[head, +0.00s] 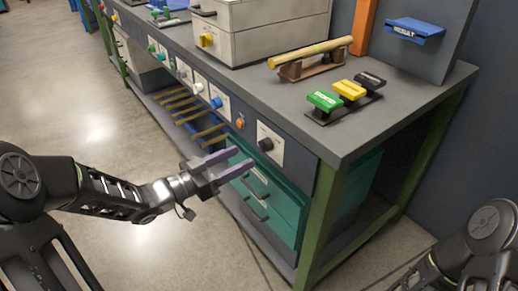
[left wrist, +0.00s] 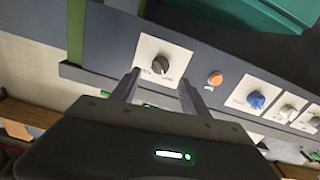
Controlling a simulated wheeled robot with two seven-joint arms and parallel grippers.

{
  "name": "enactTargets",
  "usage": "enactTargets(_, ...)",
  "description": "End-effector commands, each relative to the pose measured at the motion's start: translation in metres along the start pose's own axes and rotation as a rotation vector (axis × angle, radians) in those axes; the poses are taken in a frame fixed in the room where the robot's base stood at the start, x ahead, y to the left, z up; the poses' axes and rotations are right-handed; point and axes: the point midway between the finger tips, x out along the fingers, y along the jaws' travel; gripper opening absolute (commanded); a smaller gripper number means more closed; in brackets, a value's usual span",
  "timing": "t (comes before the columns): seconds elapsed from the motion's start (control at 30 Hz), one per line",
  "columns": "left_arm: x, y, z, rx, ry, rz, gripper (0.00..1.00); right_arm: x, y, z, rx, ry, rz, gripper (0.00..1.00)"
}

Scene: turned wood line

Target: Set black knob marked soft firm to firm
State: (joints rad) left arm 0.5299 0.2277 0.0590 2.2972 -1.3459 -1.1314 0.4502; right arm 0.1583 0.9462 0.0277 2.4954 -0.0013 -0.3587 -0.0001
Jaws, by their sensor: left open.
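The black knob (head: 266,144) sits on a white square plate (head: 271,156) on the front panel of the bench, near its right corner. In the left wrist view the knob (left wrist: 160,65) shows on its plate, ahead of the fingertips; its markings are too small to read. My left gripper (head: 230,162) is open and empty, in front of the panel, a little left of and below the knob. In the left wrist view its fingers (left wrist: 158,78) point toward the plate, apart from the knob. My right gripper is not in view.
An orange button (head: 240,123) and a blue knob (head: 216,103) are left of the plate. Green drawers (head: 266,200) stand below the panel. Green, yellow and black paddles (head: 349,90) and a wooden rod (head: 310,52) are on the bench top (head: 300,98).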

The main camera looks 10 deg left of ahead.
Motion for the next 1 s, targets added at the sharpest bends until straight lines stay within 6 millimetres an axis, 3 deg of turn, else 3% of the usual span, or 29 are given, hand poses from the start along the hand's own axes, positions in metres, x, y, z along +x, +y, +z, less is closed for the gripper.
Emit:
enactTargets(0.3, 0.047, 0.001, 0.002, 0.000, 0.000, 0.003, 0.54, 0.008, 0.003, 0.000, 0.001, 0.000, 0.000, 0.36)
enactTargets(0.5, 0.067, 0.000, 0.001, -0.001, 0.000, 0.000, 0.54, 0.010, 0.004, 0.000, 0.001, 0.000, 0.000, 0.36)
enactTargets(0.8, 0.069, 0.000, 0.000, -0.001, -0.001, -0.002, 0.54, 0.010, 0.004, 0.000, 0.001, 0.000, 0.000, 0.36)
enactTargets(1.0, 0.069, 0.000, 0.000, 0.000, -0.001, -0.002, 0.37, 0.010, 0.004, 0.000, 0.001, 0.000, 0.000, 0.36)
